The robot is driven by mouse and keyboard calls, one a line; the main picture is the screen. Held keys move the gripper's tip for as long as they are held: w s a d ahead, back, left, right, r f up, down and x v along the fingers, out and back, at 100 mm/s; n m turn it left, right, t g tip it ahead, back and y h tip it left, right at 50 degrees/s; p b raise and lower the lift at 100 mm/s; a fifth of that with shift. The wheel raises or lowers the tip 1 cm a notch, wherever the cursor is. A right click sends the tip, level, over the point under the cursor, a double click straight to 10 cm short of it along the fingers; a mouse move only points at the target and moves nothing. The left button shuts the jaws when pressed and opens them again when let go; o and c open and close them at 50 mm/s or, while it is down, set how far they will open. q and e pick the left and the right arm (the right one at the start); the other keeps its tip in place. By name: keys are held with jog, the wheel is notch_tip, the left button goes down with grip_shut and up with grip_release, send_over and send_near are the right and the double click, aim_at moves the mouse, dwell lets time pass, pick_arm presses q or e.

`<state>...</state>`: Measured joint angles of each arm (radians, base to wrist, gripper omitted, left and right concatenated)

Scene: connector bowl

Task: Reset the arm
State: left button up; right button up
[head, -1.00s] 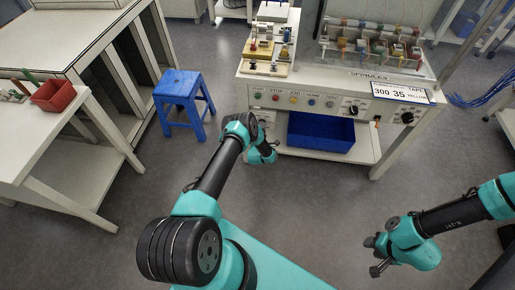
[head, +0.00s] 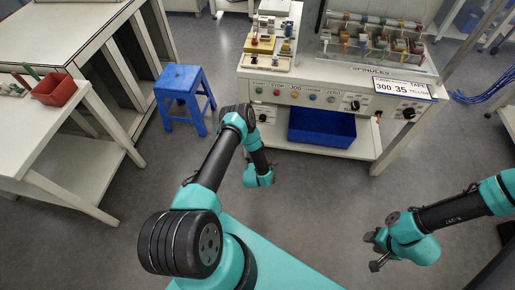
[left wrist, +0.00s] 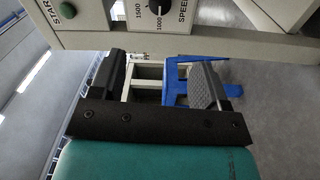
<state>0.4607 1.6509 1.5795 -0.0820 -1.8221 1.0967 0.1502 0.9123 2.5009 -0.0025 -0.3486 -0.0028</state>
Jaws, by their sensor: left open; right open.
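My left arm bends at a black and teal elbow in the head view, and its wrist hangs above the open floor in front of the machine. The left gripper (left wrist: 155,82) shows its two dark fingers spread apart with nothing between them in the left wrist view. In the head view the left fingers are mostly hidden by the teal wrist. My right gripper (head: 374,251) is at the lower right of the head view, above bare floor, with its dark fingers apart and empty.
The white machine (head: 340,85) stands at the back with a control panel, and a blue bin (head: 322,129) sits on its lower shelf. A blue stool (head: 182,82) stands left of it. A white table with a red bin (head: 54,89) is at the far left. The central floor is clear.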

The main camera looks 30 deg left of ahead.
pick_arm(q)
jog(key=shift+s, duration=0.15)
jog(key=shift+d, duration=0.1)
dwell(0.3)
jog(key=s+d+r+m+g+h, duration=0.4)
jog(key=d+r+m+g+h, duration=0.45)
jog(key=m, duration=0.25)
jog(key=s+d+r+m+g+h, duration=0.1)
jog(key=s+d+r+m+g, duration=0.2)
jog(key=s, duration=0.6)
jog(key=s+d+r+m+g+h, duration=0.2)
jog(key=s+d+r+m+g, duration=0.2)
jog(key=s+r, duration=0.4)
jog(key=shift+s+d+r+m, duration=0.15)
jog(key=shift+s+r+m, duration=0.05)
jog(key=shift+s+m, duration=0.4)
